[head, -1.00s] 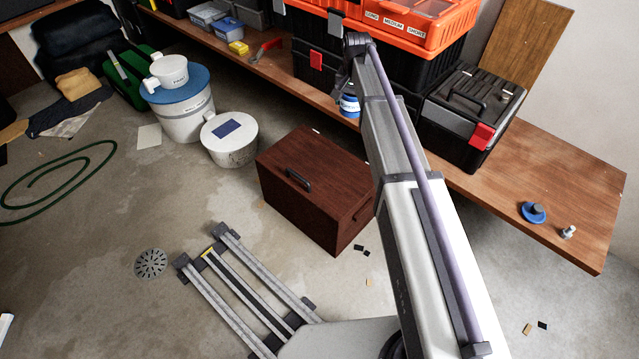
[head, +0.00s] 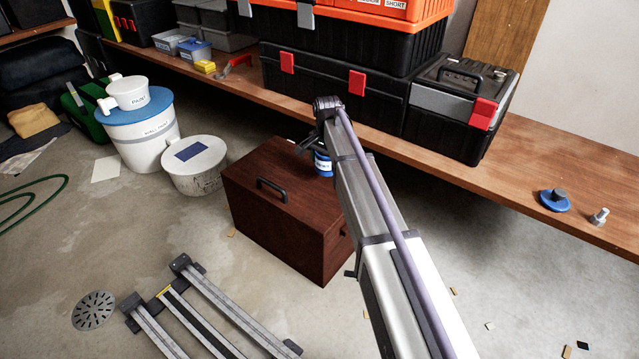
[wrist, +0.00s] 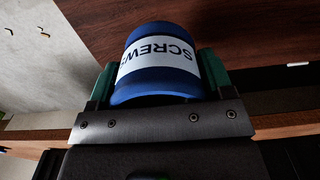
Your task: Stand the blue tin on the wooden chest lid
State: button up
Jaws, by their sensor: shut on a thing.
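The blue tin (head: 323,163) has a white band and shows beside my arm at the far right edge of the wooden chest lid. In the wrist view the tin (wrist: 155,62) reads "SCREWS" and sits between the two green fingers of my gripper (wrist: 158,76), which is shut on it. In the head view the tin looks about upright, partly hidden by my arm. The wooden chest (head: 285,243) is dark red-brown, with a black handle on its flat lid (head: 245,176). The lid surface also shows behind the tin in the wrist view (wrist: 240,28). I cannot tell whether the tin touches it.
A wooden bench (head: 395,150) with black and orange toolboxes (head: 335,88) runs just behind the chest. A white tub (head: 194,165) and a paint bucket (head: 145,130) stand left of it. The lid around its handle is clear.

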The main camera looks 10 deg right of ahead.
aim_at(326, 183)
notch_tip(326, 183, down, 6)
jog(key=b, duration=0.4)
jog(key=shift+r, duration=0.35)
jog(key=shift+f, duration=0.2)
jog(key=o, duration=0.9)
jog(key=shift+o, duration=0.2)
notch_tip(326, 183, up, 13)
jog(key=p, duration=1.3)
jog(key=s+n, duration=0.9)
jog(key=s, duration=2.3)
notch_tip(326, 183, up, 46)
jog(key=p, duration=4.6)
jog(key=shift+w, duration=0.25)
